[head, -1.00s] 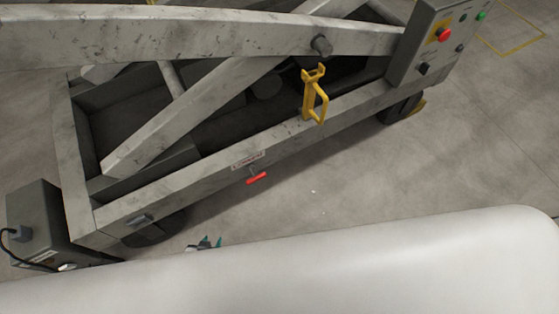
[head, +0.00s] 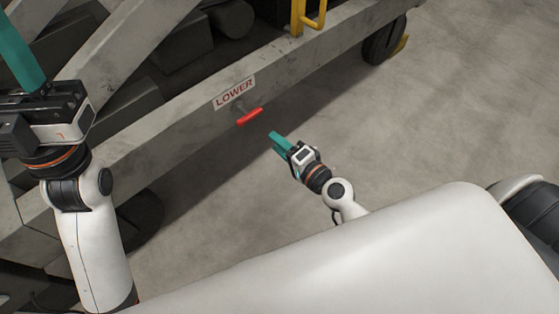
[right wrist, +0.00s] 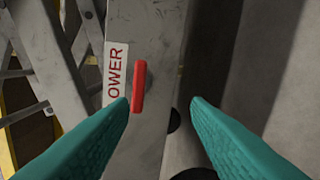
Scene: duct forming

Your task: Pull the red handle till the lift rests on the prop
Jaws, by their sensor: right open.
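The red handle (head: 250,117) sticks out from the grey lower beam (head: 190,112) of the lift, just under the LOWER label (head: 234,92). My right gripper (head: 276,141) is open and empty, a short gap to the right of the handle. In the right wrist view the handle (right wrist: 138,87) appears ahead of the open fingers (right wrist: 160,103), nearer the left fingertip. A yellow bracket (head: 315,12), perhaps the prop, stands on the beam at the top edge, cut off. My left gripper (head: 22,48) is raised at the left; only one teal finger shows clearly.
A lift wheel (head: 384,42) stands at the upper right. The concrete floor (head: 460,110) to the right is clear. The slanted lift arms (head: 120,45) are behind the beam, and their upper parts are out of view.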

